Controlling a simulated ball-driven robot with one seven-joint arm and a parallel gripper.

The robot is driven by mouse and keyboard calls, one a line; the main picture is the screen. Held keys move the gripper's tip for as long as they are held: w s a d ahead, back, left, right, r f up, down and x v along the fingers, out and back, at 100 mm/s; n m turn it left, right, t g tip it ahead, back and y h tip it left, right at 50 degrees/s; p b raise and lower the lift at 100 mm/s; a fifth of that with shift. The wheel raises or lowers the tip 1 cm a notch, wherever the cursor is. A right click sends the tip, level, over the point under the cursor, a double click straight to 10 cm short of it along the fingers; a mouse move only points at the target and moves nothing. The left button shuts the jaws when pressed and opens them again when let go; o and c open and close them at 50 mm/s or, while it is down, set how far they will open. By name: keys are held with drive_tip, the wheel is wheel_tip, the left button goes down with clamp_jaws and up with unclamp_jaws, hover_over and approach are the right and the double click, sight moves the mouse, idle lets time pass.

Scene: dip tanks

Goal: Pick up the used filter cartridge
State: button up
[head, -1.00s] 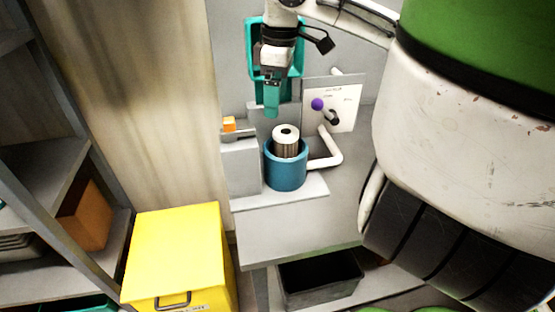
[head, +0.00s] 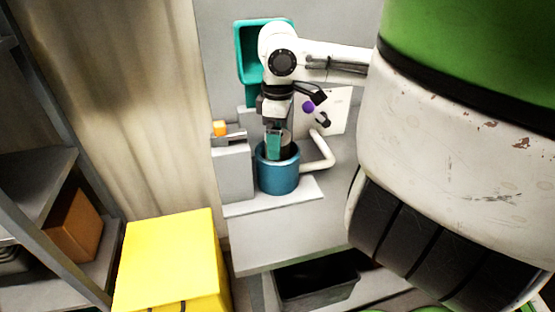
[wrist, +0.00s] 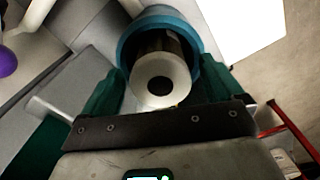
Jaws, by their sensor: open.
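The used filter cartridge (wrist: 160,78) is a pale cylinder with a dark hole in its top end. It stands in the round blue tank (head: 278,178), which also shows in the wrist view (wrist: 128,48). My gripper (head: 275,146) is just above the tank, pointing down, with a teal finger in front of the cartridge, mostly hiding it in the head view. In the wrist view my gripper (wrist: 165,92) is open, with its green fingers on either side of the cartridge's top end. I cannot tell whether the fingers touch it.
A white pipe (head: 322,155) and a panel with a purple knob (head: 309,106) are close to the right of the tank. A grey block (head: 232,168) is to its left. A yellow box (head: 170,258) and a black bin (head: 318,284) are lower down.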

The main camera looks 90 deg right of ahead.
drive_tip(key=shift+f, duration=0.4)
drive_tip(key=c, duration=1.7)
drive_tip(key=shift+r, duration=0.15)
